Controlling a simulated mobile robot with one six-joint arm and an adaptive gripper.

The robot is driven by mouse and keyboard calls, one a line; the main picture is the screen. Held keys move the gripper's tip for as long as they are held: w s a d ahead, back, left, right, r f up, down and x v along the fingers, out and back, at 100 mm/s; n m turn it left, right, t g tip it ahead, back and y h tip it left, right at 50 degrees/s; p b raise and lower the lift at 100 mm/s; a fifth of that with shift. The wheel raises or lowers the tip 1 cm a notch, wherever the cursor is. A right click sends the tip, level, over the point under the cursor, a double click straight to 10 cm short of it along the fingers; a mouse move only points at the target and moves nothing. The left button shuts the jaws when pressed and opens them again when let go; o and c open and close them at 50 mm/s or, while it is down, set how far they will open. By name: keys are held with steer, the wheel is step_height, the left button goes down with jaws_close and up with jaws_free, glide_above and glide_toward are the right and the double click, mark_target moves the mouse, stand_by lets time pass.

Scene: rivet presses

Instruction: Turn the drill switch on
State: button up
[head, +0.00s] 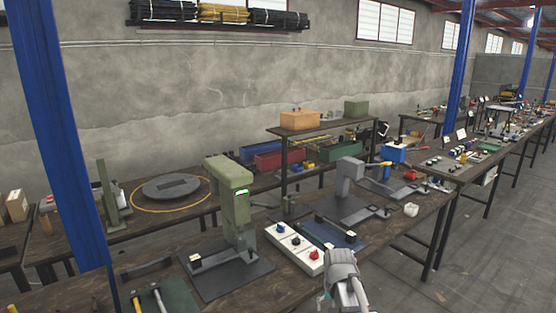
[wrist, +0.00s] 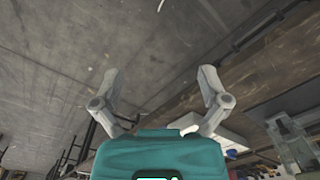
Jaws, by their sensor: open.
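A white switch panel (head: 276,236) lies on the workbench in the head view. It carries a blue knob (head: 281,228), a dark knob (head: 296,240) and a red knob (head: 314,254); I cannot tell which is the drill switch. A green press (head: 235,205) with a lit green strip stands just left of the panel, and a grey press (head: 347,182) stands behind it to the right. In the wrist view my gripper (wrist: 160,84) is open, its two grey fingers spread with nothing between them. My grey arm covers the bench near the panel's front end in the head view.
A blue pillar (head: 60,140) rises at the left. Hammers (head: 158,298) lie at the front left. A rear bench holds a round grey plate (head: 175,188) and bins (head: 280,159). Open floor (head: 480,240) lies to the right; the wrist view mostly shows floor (wrist: 60,50) and a bench edge (wrist: 240,72).

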steer(key=s+f+n+b, duration=0.1)
steer(key=s+f+n, duration=0.1)
steer(key=s, duration=0.8)
steer(key=shift+d, duration=0.2)
